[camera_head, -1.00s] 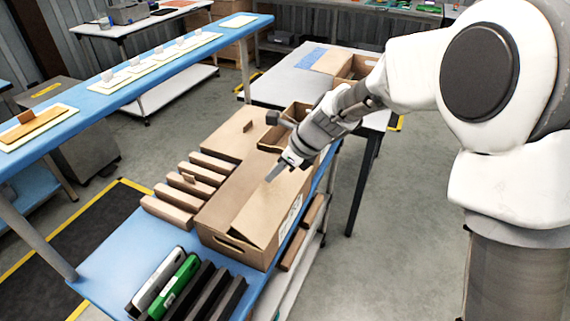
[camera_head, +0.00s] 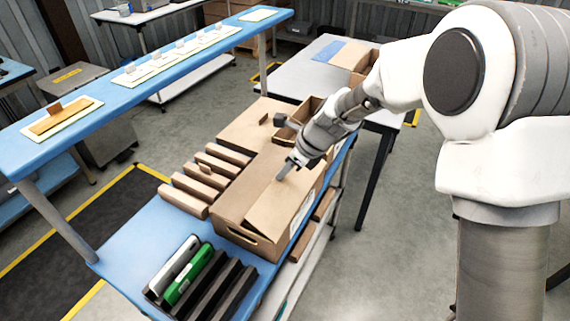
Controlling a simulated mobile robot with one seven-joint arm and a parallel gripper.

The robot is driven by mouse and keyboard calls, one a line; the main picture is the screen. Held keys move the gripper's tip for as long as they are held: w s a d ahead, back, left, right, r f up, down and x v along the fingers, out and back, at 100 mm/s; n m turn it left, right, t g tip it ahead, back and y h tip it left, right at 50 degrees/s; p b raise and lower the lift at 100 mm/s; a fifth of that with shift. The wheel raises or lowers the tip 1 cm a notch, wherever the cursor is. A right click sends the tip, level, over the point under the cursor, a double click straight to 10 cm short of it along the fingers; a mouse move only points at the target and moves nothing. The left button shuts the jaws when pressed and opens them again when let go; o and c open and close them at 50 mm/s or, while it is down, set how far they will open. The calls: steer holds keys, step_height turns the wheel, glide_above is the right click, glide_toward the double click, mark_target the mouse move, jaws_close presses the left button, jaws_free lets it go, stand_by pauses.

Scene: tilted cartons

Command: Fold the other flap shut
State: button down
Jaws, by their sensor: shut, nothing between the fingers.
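A brown cardboard carton (camera_head: 240,235) stands on the blue bench, with a hand slot in its near end and a label on its right side. Its left flap (camera_head: 248,190) lies about level across the top. Its right flap (camera_head: 278,205) is folded over the top and looks nearly flat; a small remaining tilt is hard to judge. My gripper (camera_head: 284,173) is shut and empty, pointing down at the right flap from the far right. Its tip appears at or just above the cardboard; I cannot tell whether it touches.
Several brown boxes (camera_head: 182,201) lie in a row left of the carton. Another closed carton (camera_head: 256,124) and an open box (camera_head: 305,112) stand behind it. A black rack (camera_head: 218,290) with green and white items is in front. A raised blue shelf (camera_head: 160,78) runs along the left.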

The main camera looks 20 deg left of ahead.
mark_target(274, 179)
steer(key=a+h+p, duration=0.1)
steer(key=p, duration=0.3)
steer(key=shift+r+p, duration=0.15)
steer(key=shift+p, duration=0.15)
steer(key=h+p, duration=0.1)
steer(key=p, duration=0.1)
steer(key=f+p, duration=0.1)
steer(key=p, duration=0.2)
steer(key=shift+a+f+h, duration=0.1)
steer(key=shift+a+h, duration=0.25)
steer(key=shift+h, duration=0.05)
steer(key=shift+a+f+h+p, duration=0.35)
steer(key=shift+f+h+p, duration=0.45)
steer(key=shift+p, duration=0.45)
steer(key=shift+w+a+f+g+h+p, duration=0.2)
steer(key=shift+f+g+h+p, duration=0.1)
steer(key=shift+f+h, duration=0.45)
steer(key=shift+s, duration=0.1)
steer(key=shift+r, duration=0.1)
